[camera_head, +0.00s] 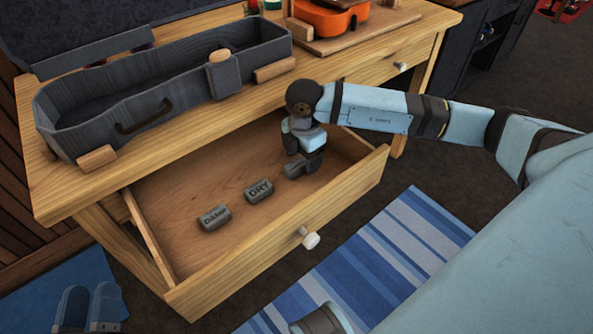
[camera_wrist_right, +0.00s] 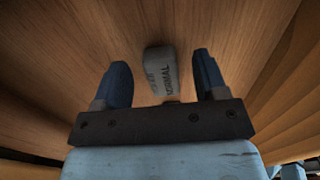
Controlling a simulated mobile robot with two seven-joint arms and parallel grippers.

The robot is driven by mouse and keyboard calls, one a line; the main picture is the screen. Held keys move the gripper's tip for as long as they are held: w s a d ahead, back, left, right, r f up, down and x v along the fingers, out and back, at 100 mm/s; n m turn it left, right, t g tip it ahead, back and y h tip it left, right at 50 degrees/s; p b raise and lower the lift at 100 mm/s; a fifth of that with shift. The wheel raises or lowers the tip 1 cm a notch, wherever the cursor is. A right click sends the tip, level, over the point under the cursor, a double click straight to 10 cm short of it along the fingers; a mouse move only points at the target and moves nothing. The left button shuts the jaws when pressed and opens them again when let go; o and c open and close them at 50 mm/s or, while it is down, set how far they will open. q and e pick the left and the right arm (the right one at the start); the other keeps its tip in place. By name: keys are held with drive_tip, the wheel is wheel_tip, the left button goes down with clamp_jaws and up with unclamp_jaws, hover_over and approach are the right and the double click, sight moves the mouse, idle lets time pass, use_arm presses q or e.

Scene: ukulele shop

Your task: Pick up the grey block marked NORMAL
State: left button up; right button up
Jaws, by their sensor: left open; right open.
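The grey block marked NORMAL (camera_wrist_right: 158,70) lies on the wooden drawer floor, its lettering readable in the right wrist view. In the head view it shows as a grey shape (camera_head: 294,170) partly hidden by my right gripper (camera_head: 305,163). In the wrist view my right gripper (camera_wrist_right: 160,75) is open, with one finger on each side of the block and visible gaps to both. I cannot tell how far the fingers are above the drawer floor. My left gripper (camera_head: 90,291) is open and empty at the lower left of the head view.
Blocks marked DRY (camera_head: 259,190) and DAMP (camera_head: 214,217) lie to the left in the open drawer (camera_head: 180,180). The drawer's front wall with its knob (camera_head: 310,239) is close by. An open grey case (camera_head: 60,125) and an orange ukulele (camera_head: 325,18) sit on the bench above.

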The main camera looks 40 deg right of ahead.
drive_tip(key=shift+f, duration=0.35)
drive_tip(key=shift+r, duration=0.1)
drive_tip(key=c, duration=1)
